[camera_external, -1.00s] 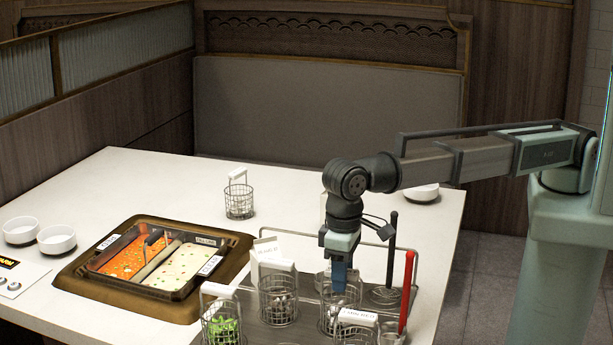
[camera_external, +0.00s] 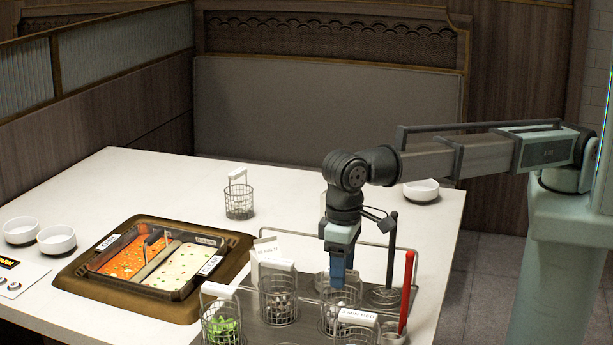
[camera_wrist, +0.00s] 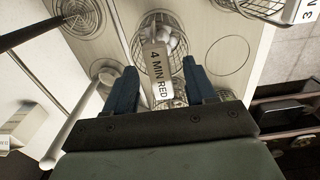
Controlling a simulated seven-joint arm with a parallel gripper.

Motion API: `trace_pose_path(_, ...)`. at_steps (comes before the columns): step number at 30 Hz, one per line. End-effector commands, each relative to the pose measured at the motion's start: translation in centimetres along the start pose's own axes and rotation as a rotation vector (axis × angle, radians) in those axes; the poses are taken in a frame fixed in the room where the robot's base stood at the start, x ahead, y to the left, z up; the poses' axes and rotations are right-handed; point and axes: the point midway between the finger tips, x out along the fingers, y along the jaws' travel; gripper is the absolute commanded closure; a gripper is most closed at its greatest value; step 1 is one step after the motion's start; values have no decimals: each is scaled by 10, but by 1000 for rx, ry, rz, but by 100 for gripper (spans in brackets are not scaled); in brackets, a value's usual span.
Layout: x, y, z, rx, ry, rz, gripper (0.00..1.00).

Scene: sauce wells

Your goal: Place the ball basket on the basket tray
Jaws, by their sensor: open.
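My gripper (camera_external: 340,283) is open, pointing down over a wire basket (camera_external: 337,318) with pale round pieces in it. In the wrist view the gripper (camera_wrist: 162,84) has one finger on each side of a white handle label reading "4 MIN RED" (camera_wrist: 159,72); the wire basket (camera_wrist: 158,28) lies beyond it. I cannot tell whether the fingers touch the handle. Another wire basket (camera_external: 278,306) with pale pieces stands to the left. I cannot tell which is the ball basket. The grey basket tray (camera_external: 310,296), with a wire rail, lies under the baskets.
A basket with green pieces (camera_external: 222,329) is at front left; an empty-looking basket (camera_external: 239,203) stands apart at the back. A two-part pot (camera_external: 190,314) with red and pale broth is left. A black upright (camera_external: 391,255) and a red-handled tool (camera_external: 407,290) stand close right of my gripper.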

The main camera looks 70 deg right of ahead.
Motion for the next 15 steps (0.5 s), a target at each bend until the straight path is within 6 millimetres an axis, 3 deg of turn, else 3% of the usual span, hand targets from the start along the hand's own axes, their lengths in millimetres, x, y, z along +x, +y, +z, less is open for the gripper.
trace_pose_path(9,-61,-1,-1,1,0,-1,45)
trace_pose_path(15,-89,-1,-1,1,-1,0,45)
